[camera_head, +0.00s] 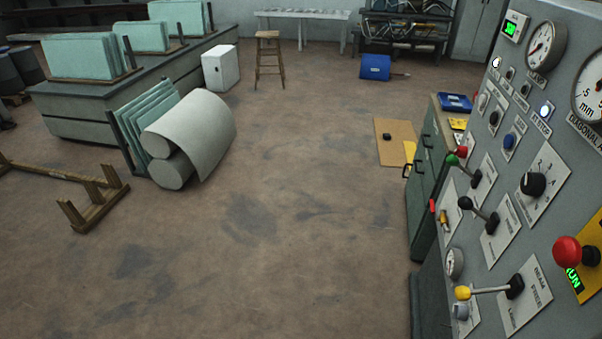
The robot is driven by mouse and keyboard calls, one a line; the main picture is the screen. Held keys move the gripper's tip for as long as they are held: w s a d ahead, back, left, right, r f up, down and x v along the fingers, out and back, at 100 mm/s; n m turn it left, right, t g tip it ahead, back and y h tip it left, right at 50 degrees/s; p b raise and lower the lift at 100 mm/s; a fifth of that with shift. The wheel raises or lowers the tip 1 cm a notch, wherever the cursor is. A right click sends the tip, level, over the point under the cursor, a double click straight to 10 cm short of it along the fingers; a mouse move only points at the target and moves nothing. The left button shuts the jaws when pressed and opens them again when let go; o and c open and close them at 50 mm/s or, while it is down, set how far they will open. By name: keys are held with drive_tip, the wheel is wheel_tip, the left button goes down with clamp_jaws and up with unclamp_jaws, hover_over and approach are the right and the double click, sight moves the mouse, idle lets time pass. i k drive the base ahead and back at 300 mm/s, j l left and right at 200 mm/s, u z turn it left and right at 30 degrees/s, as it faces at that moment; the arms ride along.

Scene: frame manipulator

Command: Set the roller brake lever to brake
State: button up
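A grey control panel (560,130) stands close on the right and carries several levers. A lever with a yellow knob (463,293) points left from a black hub on a white plate near the bottom. A lever with a black knob (466,203) sits above it, its rod sloping up and left from its hub. Farther along are a red-knobbed lever (461,152) and a green knob (452,160). The plate lettering is too small and slanted to tell which is the roller brake lever or its brake side. My gripper is not in view.
A red mushroom button (568,251), a green RUN sign (573,280) and a black rotary knob (533,184) are on the panel. Green cabinets (427,175) stand beyond it. The floor (290,240) left of the panel is clear up to large rolls (190,135) and a wooden frame (95,200).

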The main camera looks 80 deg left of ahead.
sight(465, 202)
drive_tip(key=j+u, duration=0.15)
drive_tip(key=u, duration=1.65)
drive_tip(key=i+j+u, duration=0.15)
drive_tip(key=i, duration=1)
